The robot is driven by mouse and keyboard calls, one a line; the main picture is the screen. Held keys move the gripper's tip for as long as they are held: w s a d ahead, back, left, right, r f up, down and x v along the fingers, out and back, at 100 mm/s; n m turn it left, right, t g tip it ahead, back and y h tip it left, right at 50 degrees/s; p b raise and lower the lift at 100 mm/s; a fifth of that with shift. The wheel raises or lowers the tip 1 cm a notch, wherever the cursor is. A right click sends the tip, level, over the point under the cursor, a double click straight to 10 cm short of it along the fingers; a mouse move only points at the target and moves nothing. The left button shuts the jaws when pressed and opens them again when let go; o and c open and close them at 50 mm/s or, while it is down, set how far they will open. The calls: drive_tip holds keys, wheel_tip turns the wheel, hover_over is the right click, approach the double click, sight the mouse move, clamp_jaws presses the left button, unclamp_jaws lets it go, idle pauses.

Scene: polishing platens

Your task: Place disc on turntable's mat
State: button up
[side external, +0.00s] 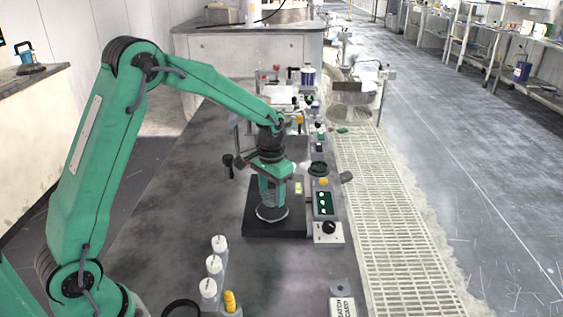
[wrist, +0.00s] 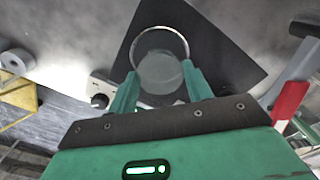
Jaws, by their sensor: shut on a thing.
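My gripper (side external: 271,199) points down over the turntable (side external: 272,219), a round plate with a pale rim on a dark square base. In the wrist view, my gripper's two fingers (wrist: 159,72) are shut on the disc (wrist: 160,80), a grey round piece. The disc overlaps the near part of the turntable, whose bright rim (wrist: 159,27) and dark mat (wrist: 157,42) show beyond it. I cannot tell whether the disc touches the mat or is just above it. In the side view my fingers hide most of the disc.
White-capped bottles (side external: 214,264) and a yellow-capped one (side external: 230,301) stand in front. Several items crowd the bench behind. The bench left of the base is clear.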

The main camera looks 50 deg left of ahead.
sight(272, 195)
drive_tip(key=shift+f, duration=1.3)
drive_tip(key=shift+f, duration=0.1)
drive_tip(key=o, duration=1)
wheel_tip(272, 195, up, 12)
drive_tip(key=shift+r, duration=0.15)
